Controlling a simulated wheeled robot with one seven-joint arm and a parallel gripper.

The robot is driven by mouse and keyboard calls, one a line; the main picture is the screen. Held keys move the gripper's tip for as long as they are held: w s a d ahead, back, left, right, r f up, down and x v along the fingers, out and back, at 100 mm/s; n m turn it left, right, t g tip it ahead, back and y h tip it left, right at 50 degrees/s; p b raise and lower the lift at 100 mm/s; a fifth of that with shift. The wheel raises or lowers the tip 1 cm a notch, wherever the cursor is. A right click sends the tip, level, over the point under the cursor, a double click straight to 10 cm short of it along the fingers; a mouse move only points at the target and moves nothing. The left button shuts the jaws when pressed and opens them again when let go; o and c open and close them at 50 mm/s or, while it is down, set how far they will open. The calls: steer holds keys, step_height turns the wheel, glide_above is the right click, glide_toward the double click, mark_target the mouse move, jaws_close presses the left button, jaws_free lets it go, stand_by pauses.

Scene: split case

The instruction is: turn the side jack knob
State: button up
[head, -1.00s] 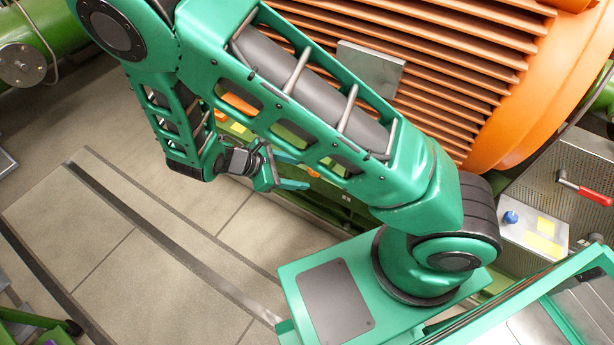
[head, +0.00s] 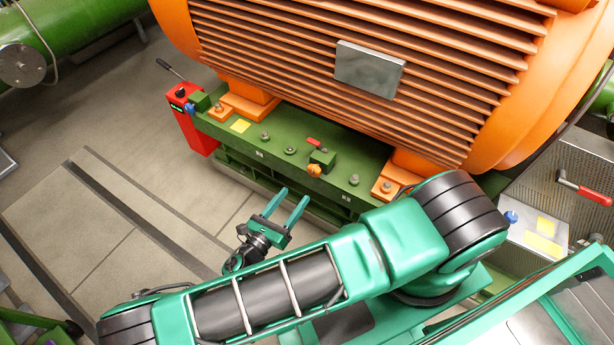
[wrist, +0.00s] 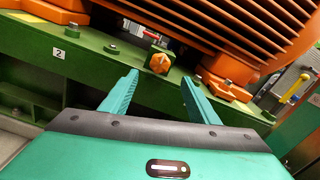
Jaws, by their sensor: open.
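An orange knob (head: 314,170) sits on the front of a small green block (head: 323,158), on the green base frame (head: 255,145) under the big orange motor. It also shows in the wrist view (wrist: 160,62), beyond and between my fingertips. My gripper (head: 294,193) is open and empty, in front of the frame and a little left of the knob in the head view. Its two fingers point toward the frame in the wrist view (wrist: 160,77). The fingers appear apart from the knob. Nothing hides the knob's front.
The ribbed orange motor (head: 340,80) overhangs the frame, with bolts and orange feet beside the knob. A red box (head: 195,125) with a lever stands at the left end. A panel with a blue knob (head: 511,217) is at right. Open floor lies left.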

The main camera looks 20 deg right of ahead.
mark_target(312, 173)
steer(key=x, duration=1)
steer(key=shift+w+d, duration=0.1)
steer(key=shift+d, duration=0.15)
